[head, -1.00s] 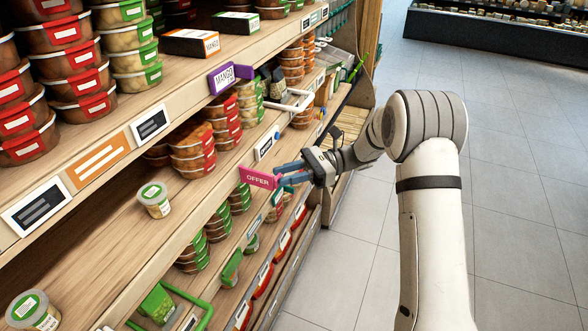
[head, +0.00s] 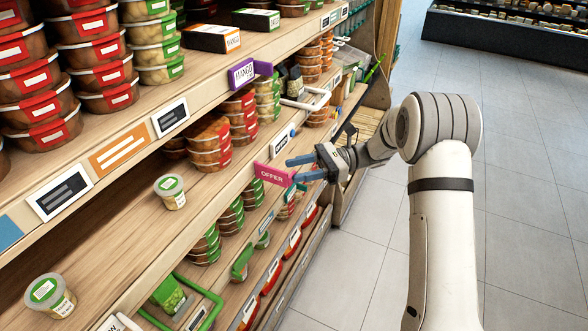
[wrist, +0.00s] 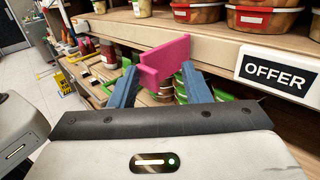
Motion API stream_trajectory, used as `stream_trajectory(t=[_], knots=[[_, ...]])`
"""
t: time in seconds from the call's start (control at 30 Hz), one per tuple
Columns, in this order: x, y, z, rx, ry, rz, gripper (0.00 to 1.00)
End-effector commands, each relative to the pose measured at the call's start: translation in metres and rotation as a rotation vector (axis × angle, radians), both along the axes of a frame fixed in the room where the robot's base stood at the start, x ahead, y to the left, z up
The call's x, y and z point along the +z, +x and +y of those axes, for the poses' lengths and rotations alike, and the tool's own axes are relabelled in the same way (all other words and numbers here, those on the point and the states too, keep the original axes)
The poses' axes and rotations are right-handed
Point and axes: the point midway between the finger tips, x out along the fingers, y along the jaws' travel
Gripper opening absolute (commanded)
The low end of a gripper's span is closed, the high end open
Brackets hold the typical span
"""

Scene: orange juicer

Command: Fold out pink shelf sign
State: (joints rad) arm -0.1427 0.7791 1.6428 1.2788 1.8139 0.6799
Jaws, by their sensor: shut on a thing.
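The pink shelf sign (head: 273,174) reads "OFFER" and sits at the front edge of the middle shelf, its printed face toward the head camera. My gripper (head: 296,169) is at the sign's right side, its blue fingers reaching left toward the shelf. In the wrist view the pink sign (wrist: 165,60) stands between the two blue fingers of my gripper (wrist: 160,85), and the gripper is shut on it. The sign's printed side is hidden in the wrist view, and its far part lies beyond the fingers.
A white label (wrist: 275,74) reading "OFFER" is on the shelf edge to the right in the wrist view. A purple sign (head: 247,73) and a white bracket (head: 306,99) stick out above. Small tubs (head: 171,191) stand on the shelf. The floor (head: 530,190) at right is clear.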

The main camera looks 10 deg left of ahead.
Motion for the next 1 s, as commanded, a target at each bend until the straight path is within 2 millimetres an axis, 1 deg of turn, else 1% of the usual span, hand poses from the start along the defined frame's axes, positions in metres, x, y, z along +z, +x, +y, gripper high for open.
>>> stream_trajectory(t=[0.03, 0.2, 0.73, 0.87, 1.0], knots=[[0.002, 0.0, 0.006, 0.001, 0.003, -0.003, 0.3], [0.001, -0.003, 0.011, 0.01, 0.003, -0.001, 0.3], [-0.001, -0.004, 0.013, 0.013, 0.001, 0.0, 0.32], [-0.002, 0.002, 0.003, 0.011, 0.003, -0.001, 0.3], [-0.003, 0.015, -0.02, 0.01, 0.003, -0.002, 0.3]])
